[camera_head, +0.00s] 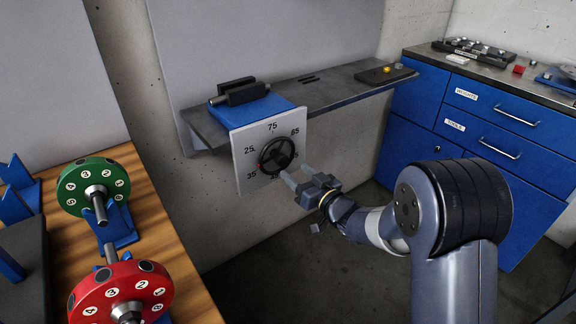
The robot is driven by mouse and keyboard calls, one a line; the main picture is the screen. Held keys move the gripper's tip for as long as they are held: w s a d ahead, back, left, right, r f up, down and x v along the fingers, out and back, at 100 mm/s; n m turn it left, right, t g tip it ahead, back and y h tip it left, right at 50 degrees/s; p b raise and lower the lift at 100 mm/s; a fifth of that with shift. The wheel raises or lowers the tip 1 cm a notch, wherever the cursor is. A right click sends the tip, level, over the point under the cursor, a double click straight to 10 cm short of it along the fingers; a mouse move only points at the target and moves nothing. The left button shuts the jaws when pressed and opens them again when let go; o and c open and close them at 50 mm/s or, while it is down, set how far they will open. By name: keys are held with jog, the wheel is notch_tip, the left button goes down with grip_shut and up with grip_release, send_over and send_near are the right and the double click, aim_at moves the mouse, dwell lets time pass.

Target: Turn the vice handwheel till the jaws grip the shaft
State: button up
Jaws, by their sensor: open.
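The black handwheel (277,154) sits at the centre of a pale square dial plate (243,172) with printed numbers. A small red mark shows at its lower left. The vice has black jaws (241,91) on a blue base (262,111), on the shelf just above the dial. A grey shaft lies at the jaws; whether they touch it, I cannot tell. My gripper (284,177) is open, its fingers pointing at the lower right of the handwheel. The fingertips overlap the wheel's lower edge in the picture; contact is unclear. They hide part of the lower dial numbers.
A green rotor (75,188) and a red rotor (90,300) stand in blue supports on the wooden bench (185,270) at left. A dark tray (386,74) lies on the shelf's right end. Blue drawer cabinets (470,125) stand at right. Open floor lies below the shelf.

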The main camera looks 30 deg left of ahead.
aim_at(284, 161)
jog(key=shift+x, duration=2.55)
jog(key=shift+c, duration=0.2)
jog(key=c, duration=0.9)
jog(key=shift+c, duration=0.2)
jog(key=shift+m, duration=0.3)
jog(key=m+p, duration=0.1)
jog(key=m, duration=0.2)
jog(key=shift+r+p, duration=0.1)
jog(key=shift+p, duration=0.3)
jog(key=shift+m+p, duration=0.6)
jog(key=shift+m, duration=1.1)
